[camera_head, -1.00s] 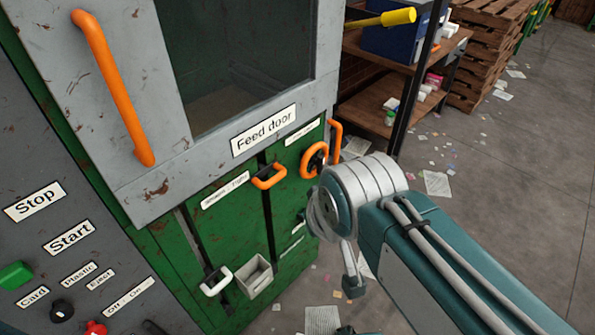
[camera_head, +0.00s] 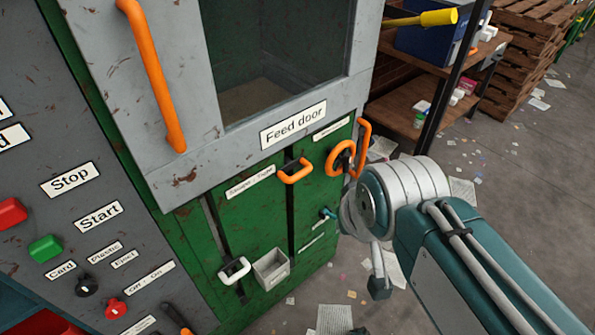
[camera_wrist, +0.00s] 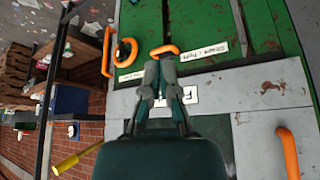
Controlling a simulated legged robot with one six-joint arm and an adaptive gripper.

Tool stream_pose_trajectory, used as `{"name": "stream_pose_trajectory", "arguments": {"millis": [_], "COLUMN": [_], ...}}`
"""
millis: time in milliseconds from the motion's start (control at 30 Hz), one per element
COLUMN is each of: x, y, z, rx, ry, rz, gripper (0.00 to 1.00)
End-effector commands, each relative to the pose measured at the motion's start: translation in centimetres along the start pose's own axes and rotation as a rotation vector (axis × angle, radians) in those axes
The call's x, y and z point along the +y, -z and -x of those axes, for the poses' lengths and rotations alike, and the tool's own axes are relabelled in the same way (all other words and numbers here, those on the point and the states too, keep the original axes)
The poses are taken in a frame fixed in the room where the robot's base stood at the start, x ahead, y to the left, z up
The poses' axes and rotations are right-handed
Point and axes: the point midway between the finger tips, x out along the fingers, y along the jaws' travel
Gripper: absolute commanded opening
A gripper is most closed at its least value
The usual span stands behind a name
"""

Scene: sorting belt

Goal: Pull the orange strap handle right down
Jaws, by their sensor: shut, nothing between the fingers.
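The orange strap handle, a small orange loop (camera_head: 295,171), sits at the top of a dark vertical slot in the green panel, below the feed door. In the wrist view the orange loop (camera_wrist: 165,50) shows just beyond my fingertips. My gripper (camera_wrist: 159,62) is shut and empty, pointing at the panel. In that view its tips lie close to the loop; I cannot tell whether they touch. In the head view my arm hides most of the gripper.
An orange ring (camera_head: 340,158) and an upright orange bar (camera_head: 363,150) are right of the loop. A white handle (camera_head: 234,271) and grey box (camera_head: 271,268) are lower left. The feed door's long orange handle (camera_head: 152,78) is above. A shelf (camera_head: 432,108) stands at the right.

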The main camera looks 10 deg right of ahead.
Motion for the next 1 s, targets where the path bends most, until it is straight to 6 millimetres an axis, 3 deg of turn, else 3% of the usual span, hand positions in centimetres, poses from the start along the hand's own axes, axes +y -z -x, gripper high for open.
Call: {"name": "stream_pose_trajectory", "arguments": {"millis": [167, 467, 767, 1000], "x": [0.0, 0.1, 0.5, 0.8], "y": [1.9, 8.1, 14.0, 18.1], "z": [-0.2, -1.8, -5.4, -9.4], "rx": [-0.026, -0.110, -0.196, -0.262], "ry": [0.003, 0.000, -0.022, -0.052], "rz": [-0.074, -0.340, -0.610, -0.825], "gripper": [0.00, 0.00, 0.00, 0.00]}}
